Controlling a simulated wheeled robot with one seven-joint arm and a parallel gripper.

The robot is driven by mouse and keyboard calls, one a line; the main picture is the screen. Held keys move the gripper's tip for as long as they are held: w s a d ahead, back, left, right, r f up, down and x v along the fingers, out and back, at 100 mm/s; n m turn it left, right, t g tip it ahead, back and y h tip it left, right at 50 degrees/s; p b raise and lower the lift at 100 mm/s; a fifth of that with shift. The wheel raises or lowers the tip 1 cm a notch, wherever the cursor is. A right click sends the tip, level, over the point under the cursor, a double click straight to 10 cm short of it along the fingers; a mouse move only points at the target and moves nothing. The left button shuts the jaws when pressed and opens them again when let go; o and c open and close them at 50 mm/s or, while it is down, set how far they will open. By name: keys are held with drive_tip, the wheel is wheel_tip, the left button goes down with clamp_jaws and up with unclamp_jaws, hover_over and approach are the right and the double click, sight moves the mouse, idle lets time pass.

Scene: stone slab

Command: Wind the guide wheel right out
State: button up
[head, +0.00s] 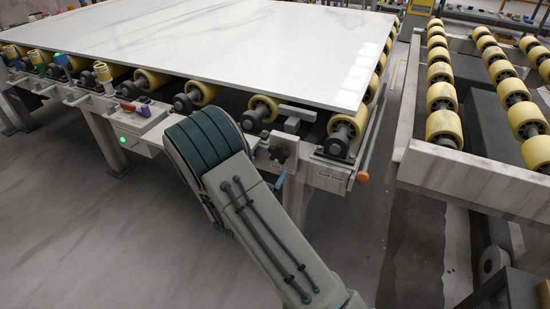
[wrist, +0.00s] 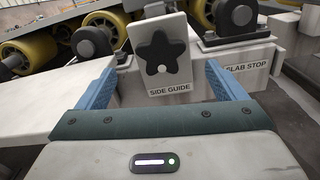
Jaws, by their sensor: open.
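The guide wheel (wrist: 158,53) is a black star-shaped hand knob with a pale dot, on an upright plate (wrist: 177,22) labelled SIDE GUIDE. In the head view the dark guide wheel (head: 279,153) shows on the table's front rail, just right of my arm. My gripper (wrist: 160,72) is open, its two blue fingers to either side of the wheel and nearer the camera. It faces the wheel, with nothing between the fingers; I see no contact. In the head view my arm hides most of the gripper; one blue finger (head: 281,181) shows.
A large pale stone slab (head: 230,40) lies on yellow rollers. A SLAB STOP block (wrist: 246,62) stands right of the side guide, and an orange knob (head: 362,177) sits at the table's corner. A second roller table (head: 470,180) is to the right, across a floor gap.

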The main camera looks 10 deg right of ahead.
sight(277, 154)
drive_tip(key=x, duration=0.7)
drive_tip(key=c, duration=1)
